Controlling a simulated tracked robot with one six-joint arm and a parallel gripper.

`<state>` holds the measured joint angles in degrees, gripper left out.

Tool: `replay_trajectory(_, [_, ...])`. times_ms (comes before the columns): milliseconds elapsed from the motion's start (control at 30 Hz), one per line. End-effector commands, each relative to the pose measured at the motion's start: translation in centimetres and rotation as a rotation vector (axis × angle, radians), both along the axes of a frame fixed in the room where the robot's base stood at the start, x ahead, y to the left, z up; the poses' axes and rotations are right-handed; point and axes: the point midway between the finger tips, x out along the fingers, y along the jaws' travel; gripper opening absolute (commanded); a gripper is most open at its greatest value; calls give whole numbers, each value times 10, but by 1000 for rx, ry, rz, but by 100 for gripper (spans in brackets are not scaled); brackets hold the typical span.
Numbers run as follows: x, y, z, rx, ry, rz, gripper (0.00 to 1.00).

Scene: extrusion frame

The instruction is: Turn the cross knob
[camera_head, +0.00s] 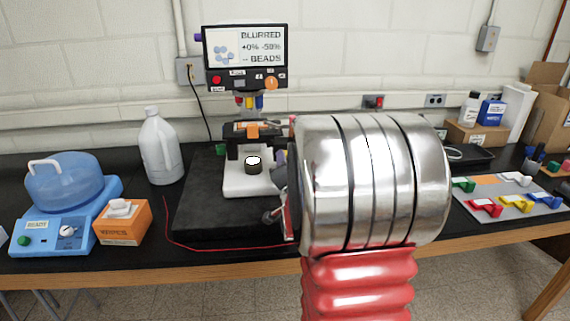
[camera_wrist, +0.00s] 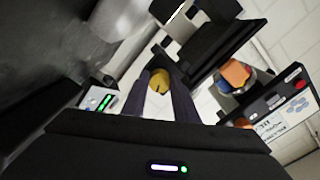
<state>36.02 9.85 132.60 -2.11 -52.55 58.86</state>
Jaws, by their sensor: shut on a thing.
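My gripper (camera_head: 280,168) is at the right side of a black and white microscope-like instrument (camera_head: 240,180) in the head view. My arm's metal wrist hides much of the gripper there. In the wrist view, the two dark purple fingers (camera_wrist: 160,92) are closed around a round yellow knob (camera_wrist: 158,79), which appears to be the cross knob. Its cross shape and turn angle are hard to make out. The knob is hidden in the head view. The screen (camera_head: 245,55) above the instrument reads BLURRED, +0% -50%, BEADS.
A red wire (camera_head: 200,247) runs along the front of the instrument's black base. A white jug (camera_head: 160,147), a wipes box (camera_head: 122,222) and a blue water bath (camera_head: 65,205) stand to the left. A tray of coloured parts (camera_head: 512,202) lies to the right.

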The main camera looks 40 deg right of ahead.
Motion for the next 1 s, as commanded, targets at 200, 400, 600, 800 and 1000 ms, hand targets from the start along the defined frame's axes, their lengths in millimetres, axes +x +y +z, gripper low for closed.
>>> replay_trajectory(200, [-1, 0, -3, 2, 5, 0, 29])
replay_trajectory(400, [-1, 0, -2, 1, 4, 0, 43])
replay_trajectory(600, [0, 0, -1, 0, 2, 0, 45])
replay_trajectory(800, [-2, 3, -1, 0, 2, 0, 45])
replay_trajectory(1000, [-8, 15, -1, 1, 1, 0, 45])
